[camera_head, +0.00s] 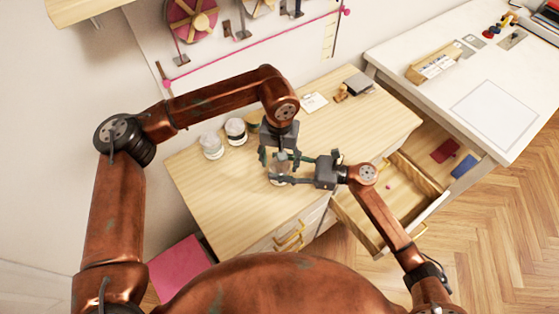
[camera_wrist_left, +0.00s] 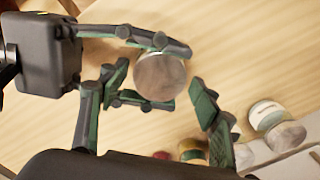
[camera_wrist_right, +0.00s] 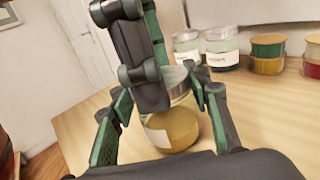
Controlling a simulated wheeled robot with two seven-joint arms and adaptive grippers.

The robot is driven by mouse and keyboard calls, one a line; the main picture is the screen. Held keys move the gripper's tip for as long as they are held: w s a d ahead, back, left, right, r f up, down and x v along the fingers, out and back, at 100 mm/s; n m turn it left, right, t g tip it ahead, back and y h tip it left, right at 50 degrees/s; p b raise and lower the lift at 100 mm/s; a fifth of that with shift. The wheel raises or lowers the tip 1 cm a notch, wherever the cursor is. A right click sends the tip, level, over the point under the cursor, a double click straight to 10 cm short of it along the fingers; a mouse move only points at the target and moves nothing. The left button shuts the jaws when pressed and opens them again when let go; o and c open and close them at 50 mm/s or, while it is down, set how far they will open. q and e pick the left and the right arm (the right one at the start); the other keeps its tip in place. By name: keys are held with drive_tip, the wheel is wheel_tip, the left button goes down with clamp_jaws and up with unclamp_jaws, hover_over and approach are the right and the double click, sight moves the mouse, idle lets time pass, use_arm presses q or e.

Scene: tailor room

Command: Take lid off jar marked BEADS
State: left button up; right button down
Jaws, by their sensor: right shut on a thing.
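A glass jar (camera_wrist_right: 172,130) with yellowish contents, a pale label and a grey metal lid (camera_wrist_left: 160,76) stands upright on the wooden desk. Its label is not readable here. My right gripper (camera_head: 290,172) has its fingers on both sides of the jar and is shut on it; it also shows in the left wrist view (camera_wrist_left: 148,72). My left gripper (camera_head: 278,154) points down over the jar from above. In the left wrist view its fingers (camera_wrist_left: 158,100) are wide apart, one on each side of the lid, with gaps to it. The lid is on the jar.
Two lidded jars (camera_head: 211,146) (camera_head: 236,131) stand at the desk's back left. Stacked coloured containers (camera_wrist_right: 267,52) stand beside them. An open drawer (camera_head: 392,195) sticks out at the right. The desk's right side (camera_head: 365,120) is mostly clear.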

use_arm(q)
drive_tip(key=shift+o, duration=0.3)
use_arm(e)
drive_tip(key=shift+f, duration=0.1)
use_arm(q)
drive_tip(key=shift+r, duration=2.25)
use_arm(e)
drive_tip(key=c, duration=1)
unclamp_jaws()
drive_tip(key=shift+d, duration=0.1)
